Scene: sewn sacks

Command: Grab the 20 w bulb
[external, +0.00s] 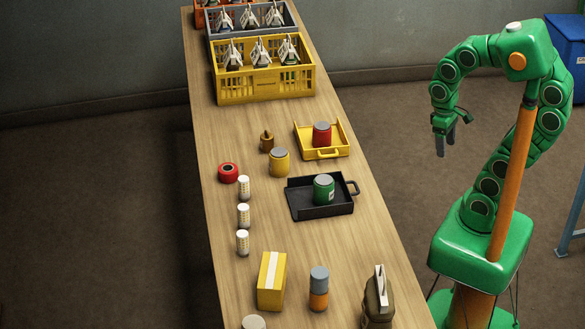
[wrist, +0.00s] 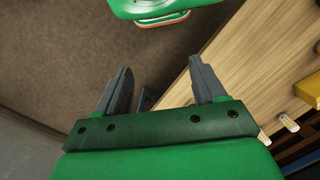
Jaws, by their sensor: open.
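Three small white cylinders with dotted sides, which look like bulbs, stand in a row near the left edge of the table: a far one (external: 243,188), a middle one (external: 243,215) and a near one (external: 242,243). Their markings are too small to read, so I cannot tell which is 20 W. One similar white cylinder (wrist: 288,122) shows at the right of the wrist view. My gripper (external: 445,140) is open and empty, off the table's right side and well apart from the bulbs. Its two fingers (wrist: 160,72) are spread in the wrist view.
On the wooden table (external: 340,250) stand a red roll (external: 228,173), a yellow can (external: 279,162), a brown bottle (external: 266,142), a black tray (external: 301,209) with a green can, a yellow tray (external: 341,132) with a red can, a yellow box (external: 271,282) and crates (external: 265,92) behind.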

